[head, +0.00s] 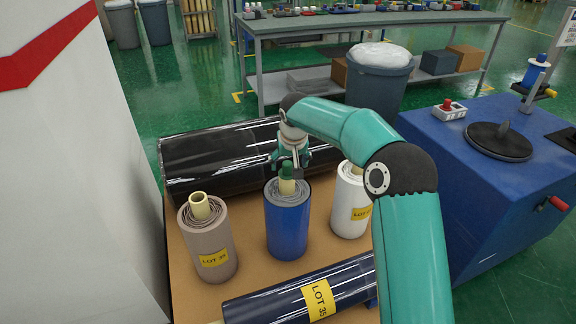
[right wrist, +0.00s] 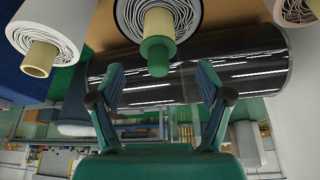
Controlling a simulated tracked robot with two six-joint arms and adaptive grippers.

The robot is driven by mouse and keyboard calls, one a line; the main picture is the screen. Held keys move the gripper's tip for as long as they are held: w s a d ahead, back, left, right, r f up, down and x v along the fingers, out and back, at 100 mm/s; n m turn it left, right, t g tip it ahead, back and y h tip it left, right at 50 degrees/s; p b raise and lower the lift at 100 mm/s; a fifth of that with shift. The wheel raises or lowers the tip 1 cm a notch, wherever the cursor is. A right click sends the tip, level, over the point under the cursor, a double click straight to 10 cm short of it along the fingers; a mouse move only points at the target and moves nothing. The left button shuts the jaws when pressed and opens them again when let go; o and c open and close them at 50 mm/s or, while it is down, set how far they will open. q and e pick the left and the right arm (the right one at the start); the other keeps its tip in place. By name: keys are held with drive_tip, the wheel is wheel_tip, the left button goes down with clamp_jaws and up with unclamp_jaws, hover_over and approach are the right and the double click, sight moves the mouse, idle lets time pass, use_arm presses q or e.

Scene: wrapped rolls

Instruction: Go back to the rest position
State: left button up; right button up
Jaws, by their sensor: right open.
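A blue wrapped roll (head: 287,228) stands upright in the middle of the brown surface. A green plug (head: 287,170) sits in its pale yellow core (head: 287,187). The plug also shows in the right wrist view (right wrist: 156,56), in line with the gap between my fingers. My right gripper (head: 288,166) is above the blue roll, close to the plug; in the right wrist view (right wrist: 160,72) its two fingers are wide apart with nothing clamped between them. My left gripper is out of view.
A tan roll (head: 210,245) and a white roll (head: 348,207) stand either side. A black roll (head: 215,160) lies behind, a dark blue roll (head: 260,308) in front. A blue machine (head: 450,180) is at right, a white column (head: 70,180) at left, a grey bin (head: 378,85) behind.

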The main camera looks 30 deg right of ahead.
idle(0.3)
drive_tip(key=s+a+f+n+g+y+p, duration=0.1)
drive_tip(key=s+a+f+g+p, duration=0.1)
drive_tip(key=s+a+f, duration=0.5)
drive_tip(key=s+a+f+n+g+y+p, duration=0.1)
drive_tip(key=s+a+f+g+y+p, duration=0.1)
drive_tip(key=s+a+f, duration=0.6)
drive_tip(key=s+a+f+g+y+p, duration=0.1)
drive_tip(key=s+a+f+y+p, duration=0.1)
drive_tip(key=s+a+f, duration=0.5)
drive_tip(key=shift+s+a+f+n+g+p, duration=0.25)
drive_tip(key=shift+s+a+n+g+p, duration=0.15)
drive_tip(key=shift+s+p, duration=0.35)
drive_tip(key=s+a+t, duration=0.1)
drive_tip(key=s+a, duration=0.1)
drive_tip(key=s, duration=0.2)
drive_tip(key=s+a+f+t, duration=0.1)
drive_tip(key=s+a, duration=0.1)
drive_tip(key=s, duration=0.3)
drive_tip(key=shift+s+a+f+y, duration=0.15)
drive_tip(key=shift+a+f+y, duration=0.1)
drive_tip(key=shift+y, duration=0.15)
